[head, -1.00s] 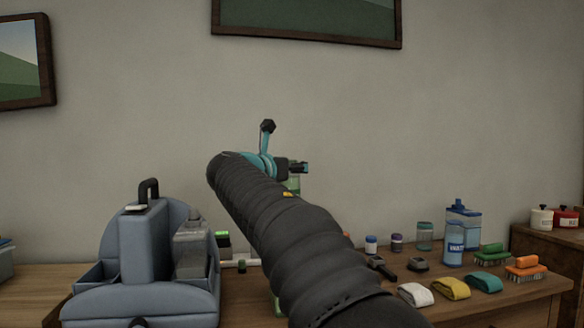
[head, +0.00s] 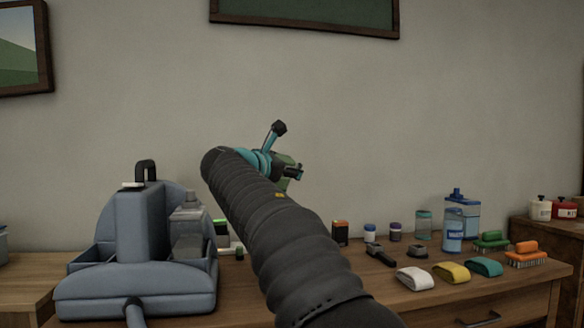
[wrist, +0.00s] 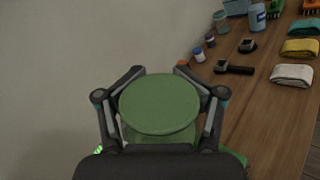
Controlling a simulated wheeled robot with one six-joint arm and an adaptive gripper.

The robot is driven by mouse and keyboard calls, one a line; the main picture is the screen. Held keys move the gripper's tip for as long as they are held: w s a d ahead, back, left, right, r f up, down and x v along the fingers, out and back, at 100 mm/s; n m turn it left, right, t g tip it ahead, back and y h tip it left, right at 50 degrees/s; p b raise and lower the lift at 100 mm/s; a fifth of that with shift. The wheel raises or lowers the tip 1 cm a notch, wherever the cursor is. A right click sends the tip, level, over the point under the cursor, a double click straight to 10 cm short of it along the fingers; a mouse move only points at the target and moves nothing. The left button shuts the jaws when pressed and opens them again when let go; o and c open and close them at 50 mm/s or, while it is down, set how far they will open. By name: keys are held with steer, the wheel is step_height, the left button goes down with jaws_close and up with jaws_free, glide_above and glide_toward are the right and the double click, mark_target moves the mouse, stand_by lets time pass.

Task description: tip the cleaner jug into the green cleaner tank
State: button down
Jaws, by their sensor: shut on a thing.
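My gripper (head: 292,171) is raised above the table, near the middle of the head view. It is shut on a green jug, whose round green end (wrist: 160,104) fills the space between the fingers in the wrist view. In the head view only a small green part of the jug (head: 284,183) shows beside the gripper, and it looks tilted. The rest of it is hidden by my gripper and arm. A green patch (wrist: 236,157) shows low in the wrist view, behind the gripper body. I cannot tell whether it is the green cleaner tank.
A blue-grey cleaning machine (head: 135,290) with a clear bottle (head: 188,240) stands at left. On the table (head: 400,305) at right are a water bottle (head: 453,230), brushes (head: 526,256), rolled cloths (head: 451,273) and small jars (head: 396,231). The wall behind is clear, with pictures high up.

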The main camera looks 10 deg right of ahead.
steer(key=f+m+b, duration=0.4)
steer(key=m+b, duration=0.1)
steer(key=shift+w+a+f, duration=0.15)
steer(key=shift+a+f, duration=0.05)
steer(key=shift+f, duration=0.1)
steer(key=shift+w+a+f+m+y+b, duration=0.15)
steer(key=shift+f+m+b, duration=0.6)
steer(key=shift+m, duration=0.4)
steer(key=shift+d+f+m+y+b, duration=0.15)
steer(key=shift+f+m+b, duration=0.35)
steer(key=shift+f+m, duration=0.55)
stand_by(5.0)
